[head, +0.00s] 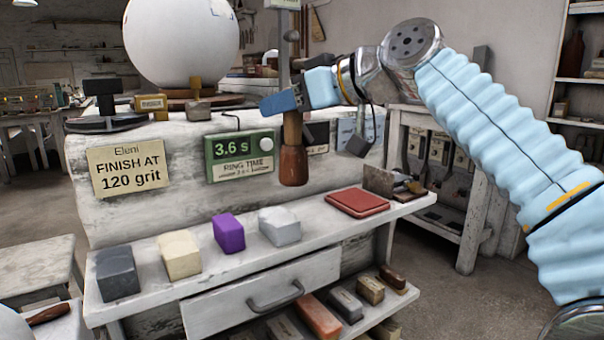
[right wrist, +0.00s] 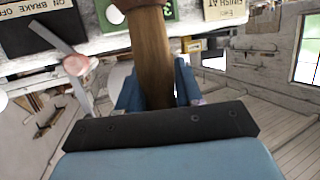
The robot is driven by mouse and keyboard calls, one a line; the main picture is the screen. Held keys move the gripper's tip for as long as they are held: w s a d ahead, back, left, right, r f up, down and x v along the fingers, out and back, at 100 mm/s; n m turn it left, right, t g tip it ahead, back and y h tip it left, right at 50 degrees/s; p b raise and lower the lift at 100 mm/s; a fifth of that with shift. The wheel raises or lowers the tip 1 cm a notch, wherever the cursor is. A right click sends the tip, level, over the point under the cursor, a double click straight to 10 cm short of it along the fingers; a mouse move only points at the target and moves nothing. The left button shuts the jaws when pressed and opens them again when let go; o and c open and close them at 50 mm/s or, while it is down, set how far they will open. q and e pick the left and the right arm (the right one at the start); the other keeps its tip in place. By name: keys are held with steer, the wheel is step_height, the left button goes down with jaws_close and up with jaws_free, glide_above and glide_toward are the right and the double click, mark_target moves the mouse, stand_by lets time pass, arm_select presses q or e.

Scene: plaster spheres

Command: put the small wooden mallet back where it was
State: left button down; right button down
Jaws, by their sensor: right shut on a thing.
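The small wooden mallet (head: 293,166) hangs head down in the head view, its brown head below and its paler handle above. My right gripper (head: 291,103) is shut on the handle, in front of the white bench block. In the right wrist view the handle (right wrist: 150,55) stands between the blue fingers, and part of the brown head shows at the top edge. The mallet looks clear of the shelf below; its exact distance from the block behind is hard to tell. My left gripper is not in view.
A large white sphere (head: 181,40) stands on the block at the back left. A green ring-time box (head: 240,157) is left of the mallet. The shelf below holds several coloured blocks, including a purple one (head: 228,233), and a red pad (head: 360,202). Bare shelf lies between them.

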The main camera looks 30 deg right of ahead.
mark_target(298, 115)
steer(key=w+d+f, duration=0.6)
steer(key=d+f, duration=0.1)
steer(key=f, duration=0.4)
steer(key=shift+d, duration=0.1)
steer(key=shift+f, duration=0.15)
steer(key=c, duration=0.7)
jaws_free()
steer(key=shift+c, duration=0.2)
